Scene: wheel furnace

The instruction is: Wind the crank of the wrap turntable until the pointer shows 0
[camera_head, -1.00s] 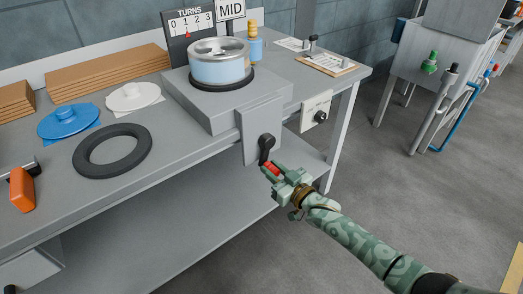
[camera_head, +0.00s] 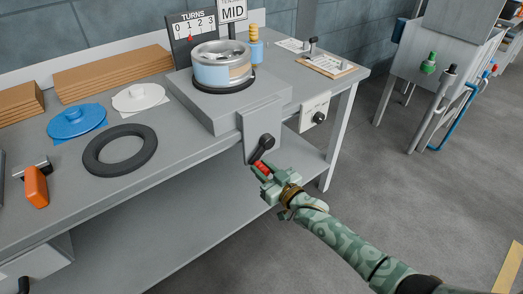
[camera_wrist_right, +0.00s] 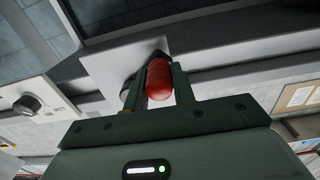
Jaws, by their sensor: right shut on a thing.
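The wrap turntable (camera_head: 199,105) is a grey block on the bench with a light-blue and silver drum (camera_head: 212,75) on its black disc. Its black crank (camera_head: 265,146) is on the front plate, the arm pointing down and left. My right gripper (camera_head: 262,169) is shut on the red crank handle (camera_head: 263,167); the handle also shows between the fingers in the right wrist view (camera_wrist_right: 159,80). The TURNS dial (camera_head: 194,27) reads 0 to 3, and its red pointer (camera_head: 190,38) is at about 1. My left gripper is not in view.
A black ring (camera_head: 120,165), blue lid (camera_head: 77,120) and white lid (camera_head: 138,97) lie left on the bench, with an orange-handled tool (camera_head: 36,186). A small box with a black knob (camera_head: 319,117) is right of the crank. Open floor lies to the right.

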